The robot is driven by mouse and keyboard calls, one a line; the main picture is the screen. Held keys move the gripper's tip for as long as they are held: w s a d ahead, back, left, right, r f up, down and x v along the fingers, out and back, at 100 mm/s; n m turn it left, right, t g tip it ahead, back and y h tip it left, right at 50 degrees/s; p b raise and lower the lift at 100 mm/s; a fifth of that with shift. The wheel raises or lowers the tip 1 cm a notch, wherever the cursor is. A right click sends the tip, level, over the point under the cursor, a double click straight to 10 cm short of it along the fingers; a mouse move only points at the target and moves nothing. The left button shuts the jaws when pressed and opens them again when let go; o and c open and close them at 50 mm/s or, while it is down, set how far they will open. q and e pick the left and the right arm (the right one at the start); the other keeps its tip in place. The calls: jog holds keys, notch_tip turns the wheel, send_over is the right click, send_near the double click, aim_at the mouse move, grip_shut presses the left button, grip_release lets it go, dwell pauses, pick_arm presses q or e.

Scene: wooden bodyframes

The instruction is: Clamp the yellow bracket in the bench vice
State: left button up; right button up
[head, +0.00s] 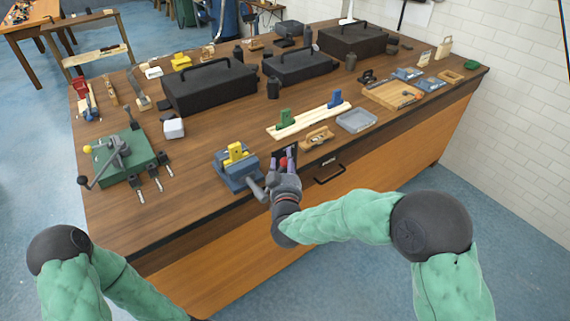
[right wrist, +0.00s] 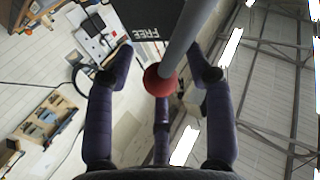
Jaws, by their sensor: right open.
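The blue bench vice (head: 236,178) stands at the front edge of the wooden bench. The yellow bracket (head: 237,153) sits upright at its jaws; whether the jaws press on it I cannot tell. My right gripper (head: 284,158) is open just right of the vice, fingers pointing up. A red ball (head: 284,162) shows between its fingers. In the right wrist view the red ball (right wrist: 160,82) ends a grey bar (right wrist: 190,38) running between the spread fingers; no finger is clearly closed on it. My left gripper is out of view; only its arm shows at lower left.
A green machine (head: 122,154) with levers stands to the left, near a small white box (head: 174,128). A light wooden strip (head: 300,124) with green and blue blocks and a grey tray (head: 357,120) lie right of the vice. Black toolboxes (head: 210,87) stand behind.

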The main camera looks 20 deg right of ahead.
jog(key=shift+w, duration=0.2)
grip_shut()
jog(key=shift+d, duration=0.1)
